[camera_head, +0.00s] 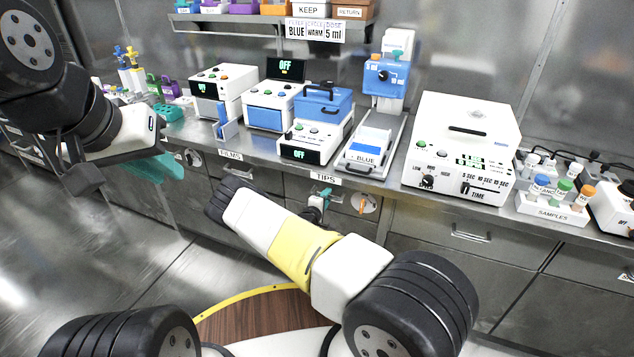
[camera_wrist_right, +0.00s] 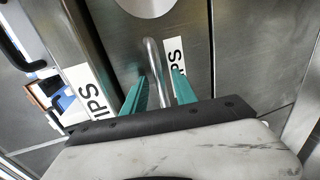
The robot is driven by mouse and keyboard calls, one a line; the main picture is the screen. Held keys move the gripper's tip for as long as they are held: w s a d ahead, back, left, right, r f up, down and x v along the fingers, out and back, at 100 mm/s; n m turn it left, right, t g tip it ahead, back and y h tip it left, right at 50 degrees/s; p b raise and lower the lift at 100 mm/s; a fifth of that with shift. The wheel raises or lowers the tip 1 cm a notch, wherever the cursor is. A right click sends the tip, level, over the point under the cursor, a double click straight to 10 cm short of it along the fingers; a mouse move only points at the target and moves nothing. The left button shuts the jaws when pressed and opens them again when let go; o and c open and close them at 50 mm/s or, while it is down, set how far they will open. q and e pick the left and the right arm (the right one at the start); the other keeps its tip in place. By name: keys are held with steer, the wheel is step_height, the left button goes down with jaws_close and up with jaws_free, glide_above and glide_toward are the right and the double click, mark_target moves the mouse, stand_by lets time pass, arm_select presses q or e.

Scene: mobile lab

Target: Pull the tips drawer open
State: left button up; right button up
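The tips drawer (camera_head: 345,222) is under the counter, below the TIPS label (camera_head: 327,178); its front looks flush with its neighbours. In the right wrist view its metal bar handle (camera_wrist_right: 155,62) stands out from the steel front, beside a partly hidden TIPS label (camera_wrist_right: 175,58). My right gripper (camera_wrist_right: 160,85) has its teal fingers on either side of the bar, with a narrow gap showing at the right finger. In the head view my right gripper (camera_head: 322,194) is small and partly hidden at the drawer. My left gripper (camera_head: 160,168) hangs before the counter at left, its finger gap unclear.
The counter carries a blue-lidded device (camera_head: 322,105), a large white device (camera_head: 466,140) and a samples rack (camera_head: 552,205). A round disc (camera_head: 364,203) with an orange part is right of my right gripper. Other drawers with handles (camera_head: 470,233) flank this one. Floor at left is clear.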

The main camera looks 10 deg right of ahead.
steer(key=shift+w+d+f, duration=0.15)
steer(key=shift+w+d, duration=0.15)
steer(key=shift+w, duration=0.15)
steer(key=shift+c, duration=0.2)
jaws_close()
stand_by(1.0)
